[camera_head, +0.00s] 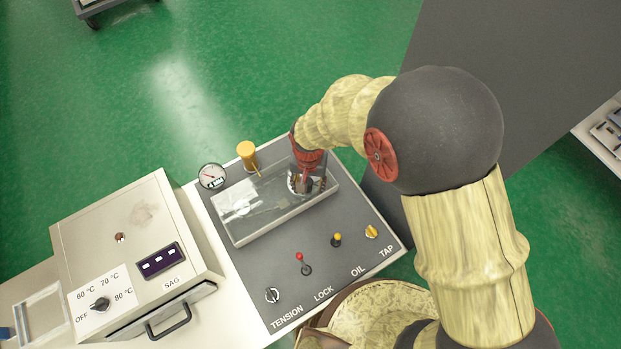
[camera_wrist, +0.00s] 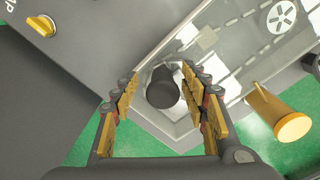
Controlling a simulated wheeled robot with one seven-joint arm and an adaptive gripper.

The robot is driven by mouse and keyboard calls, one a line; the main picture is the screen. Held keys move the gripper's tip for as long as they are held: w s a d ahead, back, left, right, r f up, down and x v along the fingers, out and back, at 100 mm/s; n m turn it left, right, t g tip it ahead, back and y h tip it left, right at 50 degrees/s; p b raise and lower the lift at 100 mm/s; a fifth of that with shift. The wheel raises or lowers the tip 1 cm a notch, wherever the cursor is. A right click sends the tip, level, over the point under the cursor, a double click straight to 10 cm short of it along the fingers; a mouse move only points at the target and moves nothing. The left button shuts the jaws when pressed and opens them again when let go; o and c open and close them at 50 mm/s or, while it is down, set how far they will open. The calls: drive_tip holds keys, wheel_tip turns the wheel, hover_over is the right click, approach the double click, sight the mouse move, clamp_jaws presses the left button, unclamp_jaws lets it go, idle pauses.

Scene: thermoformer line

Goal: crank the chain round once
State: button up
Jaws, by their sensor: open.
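A dark round crank knob (camera_wrist: 162,90) stands up near the end of the clear-covered chain case. In the wrist view my gripper (camera_wrist: 160,78) is open, with its yellow-padded fingers on either side of the knob. I cannot tell whether the pads touch it. In the head view my gripper (camera_head: 307,180) points down at the right end of the clear case (camera_head: 235,212) and hides the knob. The case also shows in the wrist view (camera_wrist: 225,40), with a pale spoked wheel (camera_wrist: 281,16) inside. The chain itself is not clear.
The grey panel carries a TENSION knob (camera_head: 272,296), red LOCK lever (camera_head: 304,264), yellow-topped OIL knob (camera_head: 337,240) and yellow TAP (camera_head: 371,232). A yellow cup (camera_head: 247,151) and dial gauge (camera_head: 212,176) stand behind the case. A SAG box (camera_head: 125,215) is at left.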

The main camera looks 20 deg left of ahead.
sight(309, 181)
drive_tip(key=shift+r+p, duration=1.95)
drive_tip(key=shift+r, duration=1.05)
drive_tip(key=o, duration=0.6)
drive_tip(key=shift+c, duration=0.2)
wheel_tip(309, 181, up, 12)
